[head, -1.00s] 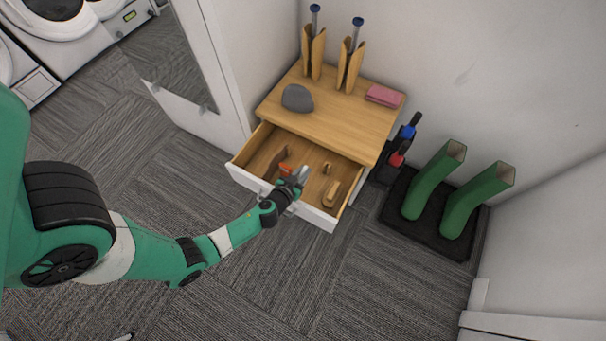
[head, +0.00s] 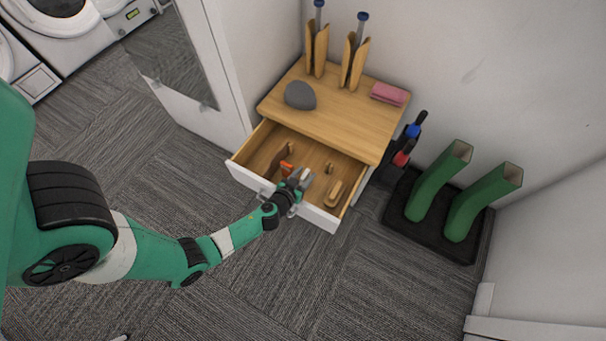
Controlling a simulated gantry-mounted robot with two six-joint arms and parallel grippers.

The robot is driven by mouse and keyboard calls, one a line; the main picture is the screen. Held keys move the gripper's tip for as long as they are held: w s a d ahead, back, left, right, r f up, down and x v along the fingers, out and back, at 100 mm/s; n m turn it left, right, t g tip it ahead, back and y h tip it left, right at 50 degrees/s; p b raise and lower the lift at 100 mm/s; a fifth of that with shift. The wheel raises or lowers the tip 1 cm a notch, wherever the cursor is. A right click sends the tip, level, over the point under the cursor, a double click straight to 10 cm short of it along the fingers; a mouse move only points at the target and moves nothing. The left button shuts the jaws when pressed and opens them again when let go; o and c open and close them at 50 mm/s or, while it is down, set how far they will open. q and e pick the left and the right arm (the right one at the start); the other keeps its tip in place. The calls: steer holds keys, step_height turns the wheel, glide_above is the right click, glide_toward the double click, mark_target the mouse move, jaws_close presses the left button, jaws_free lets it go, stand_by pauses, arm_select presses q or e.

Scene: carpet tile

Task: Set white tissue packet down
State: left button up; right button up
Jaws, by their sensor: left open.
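My left gripper (head: 304,178) is open, over the front part of the open drawer (head: 240,176) of a wooden cabinet. A small pale patch shows at its fingertips. It is too small to tell whether this is the white tissue packet or part of the fingers. I cannot make out the packet for certain anywhere else in view. The gripper hides part of the drawer floor and front. My right gripper is not in view.
The drawer holds an orange-red item (head: 286,169), a wooden brush-like item (head: 334,192) and a small wooden piece (head: 328,168). The cabinet top (head: 322,112) carries a grey lump (head: 299,95) and a folded pink cloth (head: 388,94). Green boot-shaped tubes (head: 436,183) stand on a black tray at right.

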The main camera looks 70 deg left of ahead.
arm_select(q)
steer(key=shift+r+p, duration=0.3)
steer(key=p+v, duration=0.2)
steer(key=v, duration=0.8)
steer(key=shift+s+d, duration=0.3)
steer(key=shift+d, duration=0.05)
steer(key=shift+s+d+r, duration=0.25)
steer(key=shift+s, duration=0.2)
